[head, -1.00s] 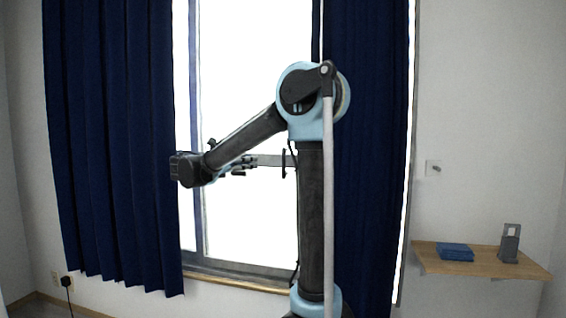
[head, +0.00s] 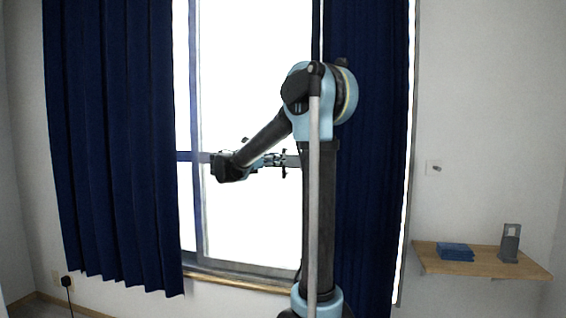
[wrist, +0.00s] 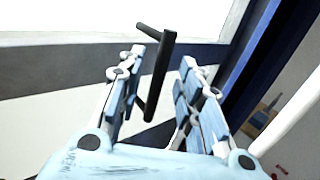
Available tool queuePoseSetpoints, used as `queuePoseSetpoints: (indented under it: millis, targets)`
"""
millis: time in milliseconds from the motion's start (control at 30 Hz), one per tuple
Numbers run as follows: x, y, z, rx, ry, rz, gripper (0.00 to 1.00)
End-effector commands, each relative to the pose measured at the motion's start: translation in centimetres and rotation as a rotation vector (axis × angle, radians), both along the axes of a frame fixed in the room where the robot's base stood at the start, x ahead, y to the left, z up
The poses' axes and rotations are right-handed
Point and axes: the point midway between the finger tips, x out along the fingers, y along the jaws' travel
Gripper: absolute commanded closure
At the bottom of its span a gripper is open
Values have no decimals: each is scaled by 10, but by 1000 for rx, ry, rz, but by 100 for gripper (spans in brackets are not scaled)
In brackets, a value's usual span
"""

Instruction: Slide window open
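The window (head: 250,80) has bright white panes in a grey frame, with a horizontal bar across the middle. A black bar handle (wrist: 162,70) is mounted on that bar; in the head view the handle (head: 284,165) shows small at the right part of the window. My gripper (head: 275,160) is at the handle. In the wrist view my gripper (wrist: 164,62) is open, with the handle between its two blue fingers, nearer the left finger. I cannot tell whether a finger touches it. The window's right edge is hidden behind my arm and the curtain.
Dark blue curtains hang at the left (head: 105,140) and right (head: 370,150) of the window, the right one close behind my arm. A wooden shelf (head: 485,262) at the right holds a blue item (head: 455,252) and a grey item (head: 509,243). A wooden sill (head: 235,282) runs below.

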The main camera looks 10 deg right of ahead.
Motion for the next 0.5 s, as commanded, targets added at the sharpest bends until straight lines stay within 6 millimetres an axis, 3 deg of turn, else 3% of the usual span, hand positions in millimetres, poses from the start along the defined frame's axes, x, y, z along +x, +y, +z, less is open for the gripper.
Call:
queuePoseSetpoints:
  millis: [200, 500]
  targets:
    - [11, -24, 0, 0, 0, -2, 67]
    - [16, -34, 0, 0, 0, 0, 67]
